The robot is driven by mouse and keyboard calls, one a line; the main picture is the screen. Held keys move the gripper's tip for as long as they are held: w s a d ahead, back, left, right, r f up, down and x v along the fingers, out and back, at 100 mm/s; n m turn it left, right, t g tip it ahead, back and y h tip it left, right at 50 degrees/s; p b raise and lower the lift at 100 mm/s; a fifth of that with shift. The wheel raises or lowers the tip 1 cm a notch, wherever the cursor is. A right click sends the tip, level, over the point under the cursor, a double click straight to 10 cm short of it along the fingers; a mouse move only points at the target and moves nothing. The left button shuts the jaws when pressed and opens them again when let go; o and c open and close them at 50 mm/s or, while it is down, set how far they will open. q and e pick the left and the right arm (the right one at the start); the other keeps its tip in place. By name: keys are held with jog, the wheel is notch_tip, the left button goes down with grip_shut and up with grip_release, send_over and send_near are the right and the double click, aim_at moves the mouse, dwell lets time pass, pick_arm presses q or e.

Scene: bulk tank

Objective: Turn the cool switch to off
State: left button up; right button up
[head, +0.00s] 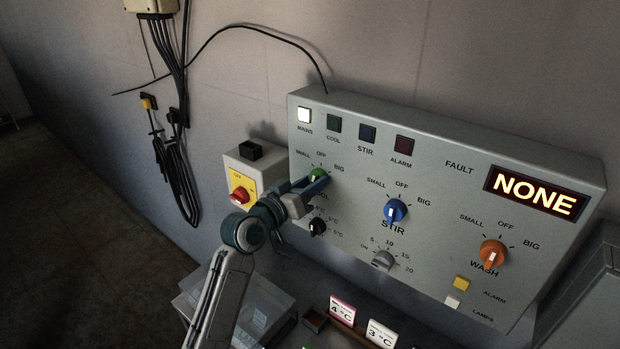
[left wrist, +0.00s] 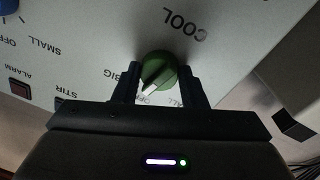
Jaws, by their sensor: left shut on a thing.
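The cool switch is a green knob (head: 317,174) at the left of the grey control panel (head: 440,170), under the SMALL, OFF and BIG marks. It also shows in the left wrist view (left wrist: 160,68), upside down, with a white pointer stripe slanting down and left toward the OFF label, on its BIG side. My left gripper (head: 314,186) is shut on the green knob, one finger on each side. In the head view the gripper hides part of the knob and the COOL label. My right gripper is not in view.
A blue stir knob (head: 395,211), an orange wash knob (head: 493,254), a black knob (head: 317,227) and a grey timer knob (head: 383,260) sit nearby. A red switch on a yellow plate (head: 241,190) is left of the panel. The MAINS lamp (head: 304,115) is lit; the display (head: 536,192) reads NONE.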

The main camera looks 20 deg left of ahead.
pick_arm(q)
jog(key=shift+n+p, duration=0.85)
jog(key=shift+n, duration=0.75)
jog(key=o, duration=1)
jog(key=b+v, duration=0.3)
jog(key=v, duration=0.7)
jog(key=shift+s, duration=0.45)
